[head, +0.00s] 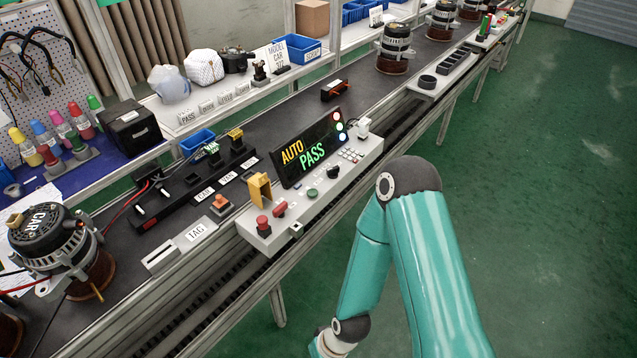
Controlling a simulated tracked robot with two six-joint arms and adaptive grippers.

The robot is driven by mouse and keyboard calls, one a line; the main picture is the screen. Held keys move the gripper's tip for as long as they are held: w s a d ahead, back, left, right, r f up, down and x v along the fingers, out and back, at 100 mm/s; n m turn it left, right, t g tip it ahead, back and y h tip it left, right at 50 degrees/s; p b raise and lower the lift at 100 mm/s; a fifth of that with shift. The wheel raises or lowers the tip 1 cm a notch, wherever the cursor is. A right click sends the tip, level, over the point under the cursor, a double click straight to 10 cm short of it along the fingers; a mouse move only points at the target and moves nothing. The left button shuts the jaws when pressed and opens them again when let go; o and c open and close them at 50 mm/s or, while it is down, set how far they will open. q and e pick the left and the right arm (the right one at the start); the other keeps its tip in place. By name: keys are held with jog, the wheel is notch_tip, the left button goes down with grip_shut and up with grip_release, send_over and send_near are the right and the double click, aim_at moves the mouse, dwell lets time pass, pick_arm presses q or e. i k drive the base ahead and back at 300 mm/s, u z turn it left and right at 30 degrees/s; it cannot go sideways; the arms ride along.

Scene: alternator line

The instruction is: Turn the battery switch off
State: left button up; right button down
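No part carries a readable battery label, so I cannot tell for certain which is the battery switch. An orange-red knob on a small dark base (221,204) sits on the bench, left of the grey control box (345,183). On that box are a red mushroom button (263,226), a red switch (279,208) and a yellow raised guard (260,190). The knob's on or off position is too small to read. My teal arm comes in from the lower right, over the floor and apart from the box. Neither gripper is in view.
A display (309,148) reading "AUTO PASS" stands on the box. A black fixture with labels (195,182) and a wired alternator (50,240) are to the left. Several alternators stand along the far line. The green floor (540,200) at right is free.

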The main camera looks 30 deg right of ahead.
aim_at(279, 212)
jog(key=z, duration=0.6)
jog(key=k, duration=1.15)
jog(key=u, duration=0.65)
jog(key=i, duration=1)
jog(key=z, duration=0.05)
